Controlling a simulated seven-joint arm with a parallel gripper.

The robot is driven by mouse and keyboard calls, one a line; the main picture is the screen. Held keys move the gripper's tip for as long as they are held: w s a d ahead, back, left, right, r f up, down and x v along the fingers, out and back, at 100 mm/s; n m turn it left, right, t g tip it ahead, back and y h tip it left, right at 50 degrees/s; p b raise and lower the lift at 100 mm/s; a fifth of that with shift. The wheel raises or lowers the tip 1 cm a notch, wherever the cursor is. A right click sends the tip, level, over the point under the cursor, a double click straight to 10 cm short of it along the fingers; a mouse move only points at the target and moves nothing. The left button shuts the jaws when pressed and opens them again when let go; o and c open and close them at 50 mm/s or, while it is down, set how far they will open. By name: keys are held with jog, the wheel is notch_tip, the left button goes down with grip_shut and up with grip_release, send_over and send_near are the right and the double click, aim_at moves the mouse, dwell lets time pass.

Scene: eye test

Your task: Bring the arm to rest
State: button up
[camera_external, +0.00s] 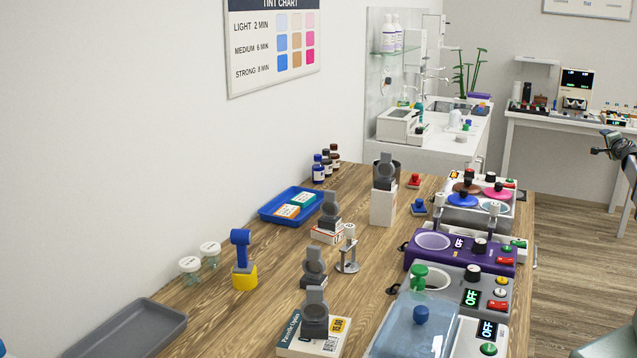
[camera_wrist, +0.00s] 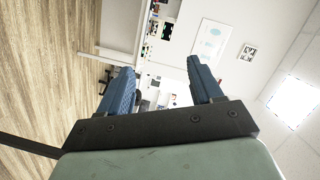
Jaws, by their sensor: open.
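My gripper (camera_wrist: 160,66) shows in the wrist view with its two blue ribbed fingers spread wide apart and nothing between them. It points out across the room, with a wall, a white desk and the floor turned sideways behind it. No held object is visible.
A wooden bench (camera_external: 375,262) holds several devices along its right side, including a purple unit (camera_external: 462,256). A blue tray (camera_external: 268,217), a grey tray (camera_external: 125,335), jars, bottles and grey stands on boxes occupy the rest. The floor (camera_external: 580,270) right of the bench is mostly clear.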

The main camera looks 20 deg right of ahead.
jog(key=a+f+n+g+y, duration=0.1)
jog(key=a+f+n+y, duration=0.1)
jog(key=a+f, duration=0.5)
jog(key=a+f+n+g+y, duration=0.1)
jog(key=a+f+y, duration=0.15)
jog(key=f, duration=0.85)
jog(key=s+a+f+n+g+y, duration=0.2)
jog(key=s+a+f, duration=0.2)
jog(key=a+f, duration=0.6)
jog(key=s+a+f+n+g+y, duration=0.2)
jog(key=s+a+f+n, duration=0.15)
jog(key=a+f, duration=0.6)
jog(key=s+a+f+n+g+y, duration=0.2)
jog(key=s+a+f+g, duration=0.15)
jog(key=a+f, duration=0.7)
jog(key=s+a+f+n+g+y, duration=0.1)
jog(key=s+a+f+n+g, duration=0.1)
jog(key=s+a+f, duration=0.45)
jog(key=s+a+f+n+g, duration=0.3)
jog(key=s+a+f, duration=0.1)
jog(key=s+a, duration=0.55)
jog(key=s+a+f+n+g+h, duration=0.1)
jog(key=s+a+n+g, duration=0.1)
jog(key=s, duration=0.8)
jog(key=s+a+n+g+h, duration=0.1)
jog(key=s+a+g, duration=0.3)
jog(key=s, duration=0.7)
jog(key=shift+s+f+n, duration=0.25)
jog(key=shift+f+n, duration=0.1)
jog(key=shift+n, duration=0.3)
